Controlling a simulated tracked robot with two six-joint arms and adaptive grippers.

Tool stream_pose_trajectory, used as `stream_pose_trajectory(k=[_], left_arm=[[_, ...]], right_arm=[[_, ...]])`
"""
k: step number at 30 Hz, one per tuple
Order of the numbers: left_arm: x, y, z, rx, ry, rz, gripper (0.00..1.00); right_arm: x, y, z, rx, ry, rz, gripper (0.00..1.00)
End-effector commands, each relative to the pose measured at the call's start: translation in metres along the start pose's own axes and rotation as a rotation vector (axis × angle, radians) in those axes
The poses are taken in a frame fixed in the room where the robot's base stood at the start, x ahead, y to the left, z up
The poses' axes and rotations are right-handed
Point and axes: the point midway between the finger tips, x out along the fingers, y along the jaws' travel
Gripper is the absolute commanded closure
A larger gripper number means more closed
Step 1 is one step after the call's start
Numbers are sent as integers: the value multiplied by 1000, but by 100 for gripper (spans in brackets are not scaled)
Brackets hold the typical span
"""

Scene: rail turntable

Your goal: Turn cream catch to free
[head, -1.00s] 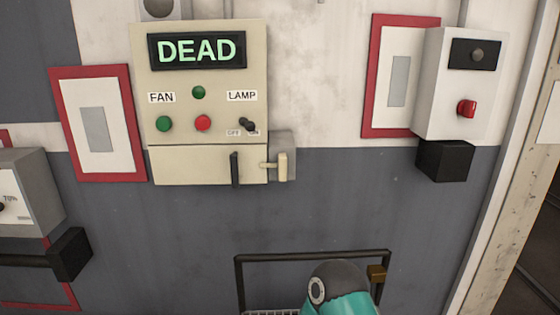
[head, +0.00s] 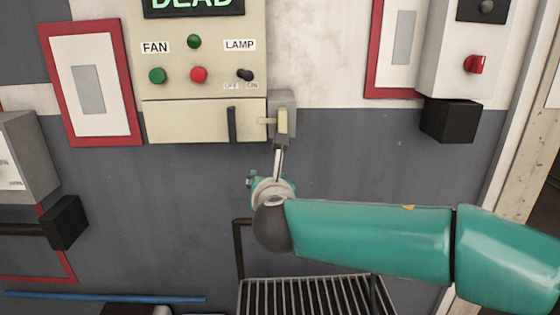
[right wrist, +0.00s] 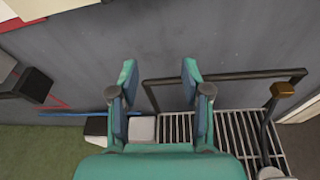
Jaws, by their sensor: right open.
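The cream catch (head: 283,122) sits on a grey block (head: 287,98) at the right edge of the cream panel's lower cover (head: 190,120). Its tab stands upright, with a short bar reaching left toward the cover. The catch does not show there. My left gripper is not in view.
A black handle (head: 231,124) is on the cover, left of the catch. Above are the lamp switch (head: 245,75), a red button (head: 199,74) and a green button (head: 157,75). A slatted rack (head: 300,295) with a dark rail is below my arm. A black block (head: 448,120) is at right.

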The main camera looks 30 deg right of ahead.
Motion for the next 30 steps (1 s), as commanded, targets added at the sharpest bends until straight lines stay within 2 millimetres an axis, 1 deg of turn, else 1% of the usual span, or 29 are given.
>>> stream_pose_trajectory(k=[1, 3, 4, 6, 7, 11, 14, 17, 24, 30], left_arm=[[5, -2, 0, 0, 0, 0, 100], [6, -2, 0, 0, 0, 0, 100], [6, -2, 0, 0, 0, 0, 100], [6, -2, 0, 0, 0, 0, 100], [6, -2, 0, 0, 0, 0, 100], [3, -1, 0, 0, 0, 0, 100], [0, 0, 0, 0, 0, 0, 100], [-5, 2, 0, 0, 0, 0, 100], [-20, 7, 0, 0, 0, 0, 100], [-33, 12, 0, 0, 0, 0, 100]], right_arm=[[-10, -7, 28, -38, -87, -11, 52], [-21, -15, 59, -87, -177, -33, 52], [-25, -17, 68, -99, -205, -41, 52], [-30, -22, 83, -122, -247, -56, 52], [-30, -23, 87, -128, -258, -60, 52], [-23, -25, 95, -136, -271, -67, 52], [-9, -26, 98, -137, -267, -68, 52], [9, -26, 104, -137, -266, -68, 52], [60, -28, 118, -136, -264, -67, 52], [98, -29, 128, -135, -264, -65, 52]])
